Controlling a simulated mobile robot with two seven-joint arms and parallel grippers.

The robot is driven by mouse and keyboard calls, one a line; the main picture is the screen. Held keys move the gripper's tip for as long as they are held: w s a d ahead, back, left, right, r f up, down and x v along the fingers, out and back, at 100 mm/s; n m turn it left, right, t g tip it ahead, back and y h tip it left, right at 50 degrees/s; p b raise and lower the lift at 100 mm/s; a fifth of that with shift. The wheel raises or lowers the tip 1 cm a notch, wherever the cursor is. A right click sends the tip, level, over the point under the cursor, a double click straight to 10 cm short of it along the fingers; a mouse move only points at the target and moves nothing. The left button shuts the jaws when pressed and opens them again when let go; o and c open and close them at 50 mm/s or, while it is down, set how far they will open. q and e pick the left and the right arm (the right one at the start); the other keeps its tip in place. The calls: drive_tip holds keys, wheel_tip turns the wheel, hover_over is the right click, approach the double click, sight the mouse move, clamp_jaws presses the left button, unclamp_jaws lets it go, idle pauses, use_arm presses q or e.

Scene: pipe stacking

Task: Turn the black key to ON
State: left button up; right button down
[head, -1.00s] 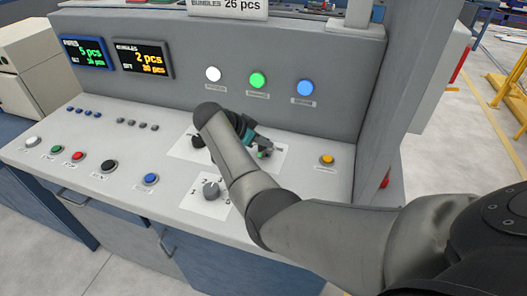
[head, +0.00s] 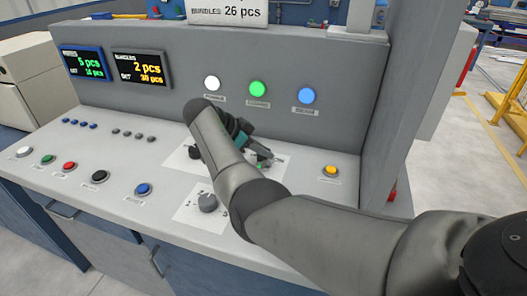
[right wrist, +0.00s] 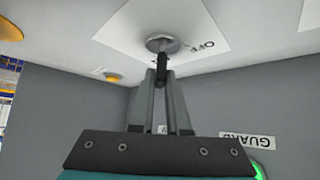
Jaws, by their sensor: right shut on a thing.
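The black key (right wrist: 162,68) stands in a round metal lock (right wrist: 163,43) on a white label plate (right wrist: 205,28) of the console. The word OFF shows on this plate beside the lock in the right wrist view. My right gripper (right wrist: 162,85) is shut on the black key, its two grey fingers on either side of it. In the head view my right gripper (head: 263,158) is over the white plate at the console's right part, and the key is hidden there. The ON marking cannot be read. My left gripper is not in view.
A grey rotary knob (head: 207,203) sits on a white plate nearer the front edge. A yellow button (head: 330,171) is to the right. White, green and blue lamps (head: 257,89) are on the upright panel behind. A side wall (head: 405,90) bounds the console on the right.

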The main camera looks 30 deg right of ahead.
drive_tip(key=c, duration=0.9)
unclamp_jaws()
drive_tip(key=shift+r, duration=0.1)
drive_tip(key=p+v, duration=0.1)
drive_tip(key=v, duration=1.4)
